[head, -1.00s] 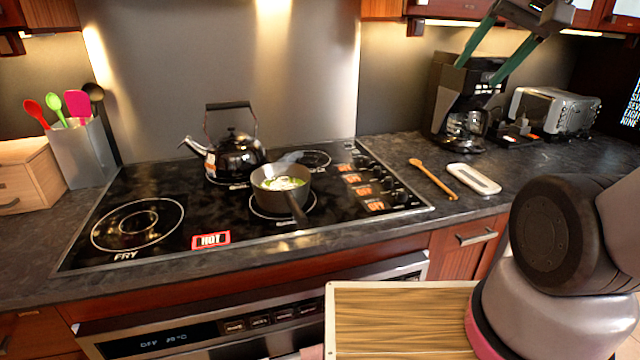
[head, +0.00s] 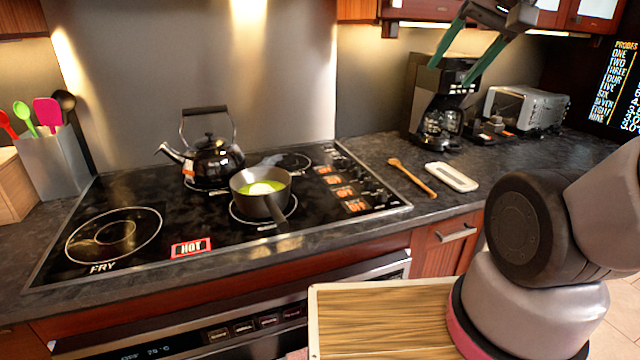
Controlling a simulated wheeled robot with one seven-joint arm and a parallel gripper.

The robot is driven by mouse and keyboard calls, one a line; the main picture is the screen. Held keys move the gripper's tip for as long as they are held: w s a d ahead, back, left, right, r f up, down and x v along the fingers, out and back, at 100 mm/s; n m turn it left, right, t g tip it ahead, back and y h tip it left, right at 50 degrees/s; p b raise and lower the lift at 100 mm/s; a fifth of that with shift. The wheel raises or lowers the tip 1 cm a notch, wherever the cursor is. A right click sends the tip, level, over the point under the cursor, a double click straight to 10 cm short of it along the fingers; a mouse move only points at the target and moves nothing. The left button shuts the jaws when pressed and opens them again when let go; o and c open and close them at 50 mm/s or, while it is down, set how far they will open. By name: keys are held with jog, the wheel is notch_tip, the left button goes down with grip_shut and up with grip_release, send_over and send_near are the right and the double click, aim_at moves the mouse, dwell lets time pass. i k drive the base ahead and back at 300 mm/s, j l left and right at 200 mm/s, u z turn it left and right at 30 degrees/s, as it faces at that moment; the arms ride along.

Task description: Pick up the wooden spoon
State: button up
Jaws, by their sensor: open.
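The wooden spoon (head: 412,178) lies on the dark countertop, right of the cooktop. Its bowl end points to the back left and its handle end to the front right. A white spoon rest (head: 452,176) lies close to its right, apart from it. My gripper (head: 449,74) is at the upper right, with two long green fingers spread apart and nothing between them. It is high above the counter, in front of the coffee maker in the picture, well above the spoon and not touching it. The whole spoon is in view.
A coffee maker (head: 440,112) and a toaster (head: 525,107) stand behind the spoon. A pot (head: 262,204) with green contents and a black kettle (head: 212,160) sit on the cooktop (head: 170,262). A utensil holder (head: 55,162) stands at left. Counter around the spoon is mostly clear.

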aim_at(393, 162)
jog(key=i+l+u, duration=0.1)
jog(key=l+u, duration=0.2)
jog(key=l, duration=0.35)
jog(key=i+l+u, duration=0.1)
jog(key=l+u, duration=0.2)
jog(key=l, duration=0.35)
